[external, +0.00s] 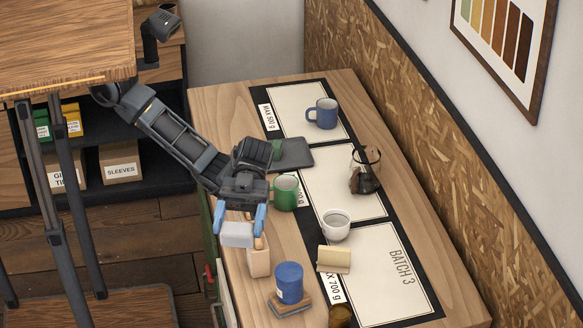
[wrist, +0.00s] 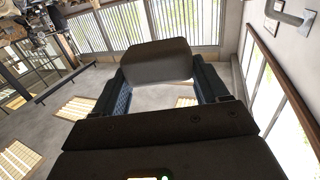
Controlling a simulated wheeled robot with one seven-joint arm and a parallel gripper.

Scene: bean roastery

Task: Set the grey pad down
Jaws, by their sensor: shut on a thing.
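The grey pad (external: 236,235) is a light block with rounded corners, held in the air near the left edge of the worktop in the external view. My gripper (external: 241,222) is shut on it, with a blue finger at either side. In the wrist view the pad (wrist: 157,62) shows darker, between the two fingers of my gripper (wrist: 160,85). Below and behind it in the external view is a pale wooden holder (external: 259,262), partly covered by the pad. I cannot tell whether pad and holder touch.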

